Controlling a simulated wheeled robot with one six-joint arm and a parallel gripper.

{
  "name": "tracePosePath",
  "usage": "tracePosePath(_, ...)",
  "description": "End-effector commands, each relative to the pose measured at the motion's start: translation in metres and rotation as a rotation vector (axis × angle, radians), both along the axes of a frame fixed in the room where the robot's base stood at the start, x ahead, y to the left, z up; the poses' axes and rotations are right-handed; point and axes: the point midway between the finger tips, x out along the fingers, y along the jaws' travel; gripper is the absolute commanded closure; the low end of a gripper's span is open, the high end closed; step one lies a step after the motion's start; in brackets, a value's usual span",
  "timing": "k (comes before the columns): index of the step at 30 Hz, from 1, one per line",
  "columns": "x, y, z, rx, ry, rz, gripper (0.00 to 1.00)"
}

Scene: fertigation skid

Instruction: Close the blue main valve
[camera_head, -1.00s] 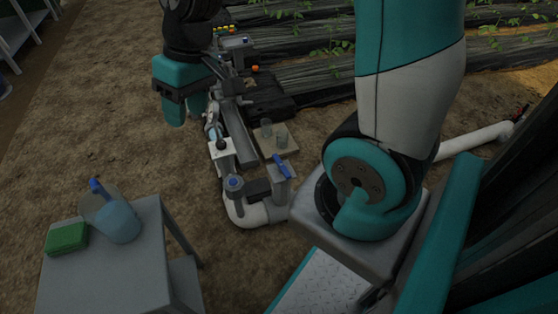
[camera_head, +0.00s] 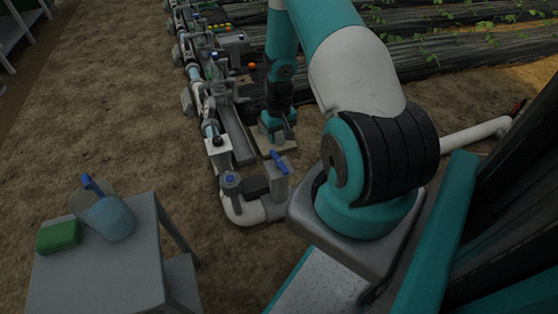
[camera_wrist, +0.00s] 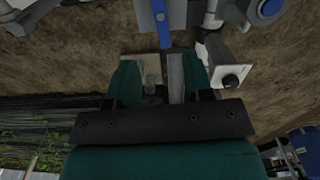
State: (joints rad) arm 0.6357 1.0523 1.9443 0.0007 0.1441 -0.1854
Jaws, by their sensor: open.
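The blue valve lever (camera_head: 279,162) stands slanted on top of a grey block at the near end of the pipe skid. In the wrist view the blue lever (camera_wrist: 163,24) lies just beyond the fingertips, roughly midway between them, its long side pointing toward my gripper. My gripper (camera_head: 277,130) points down behind the lever in the head view. In the wrist view my gripper (camera_wrist: 158,68) has its two teal fingers spread apart, with nothing held between them. I see no contact with the lever.
A round blue-topped fitting (camera_head: 231,181) stands left of the lever on the white pipe elbow. A white block with a black knob (camera_head: 218,144) is behind it. A grey side table (camera_head: 90,275) holds a blue-tinted jug (camera_head: 108,218) and a green box (camera_head: 58,236).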

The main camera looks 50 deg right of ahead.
Motion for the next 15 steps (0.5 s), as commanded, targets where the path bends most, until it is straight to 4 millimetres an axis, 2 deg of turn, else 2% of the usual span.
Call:
tracePosePath(1,-0.001,0.001,-0.017,0.003,0.004,0.000,0.53)
tracePosePath(6,0.000,0.001,-0.056,0.002,0.002,0.001,0.53)
tracePosePath(12,0.000,0.001,-0.094,0.002,0.002,0.001,0.53)
tracePosePath(15,0.000,0.001,-0.106,0.002,0.001,0.001,0.53)
